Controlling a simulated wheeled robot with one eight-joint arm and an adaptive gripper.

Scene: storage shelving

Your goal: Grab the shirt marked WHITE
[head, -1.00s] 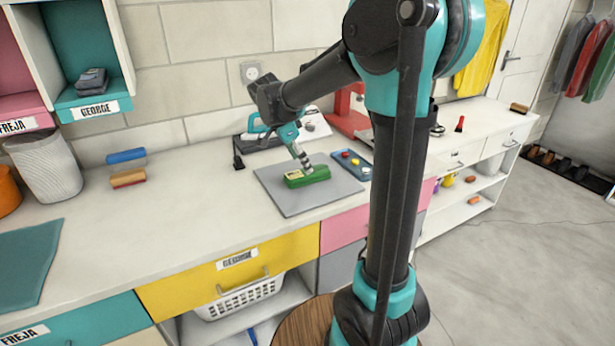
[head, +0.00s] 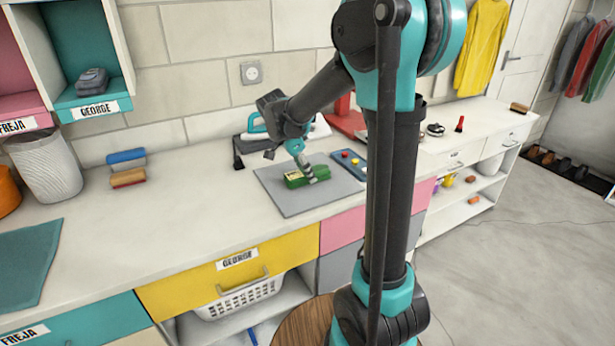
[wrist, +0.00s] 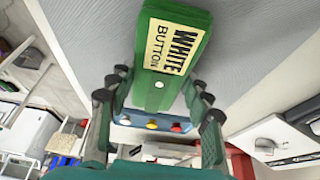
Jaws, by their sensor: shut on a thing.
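A green block-like thing (head: 295,181) with a cream label lies on the grey mat (head: 290,206) on the worktop. In the wrist view the label on this green thing (wrist: 165,70) reads WHITE BUTTON. It looks like a stiff block; I cannot tell that it is a shirt. My gripper (head: 310,177) is at its right end in the head view. In the wrist view my gripper (wrist: 158,88) has a finger on each side of the green thing, shut on its near end. The fingers partly hide that end in the head view.
A yellow shirt (head: 481,45) hangs at the back right.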

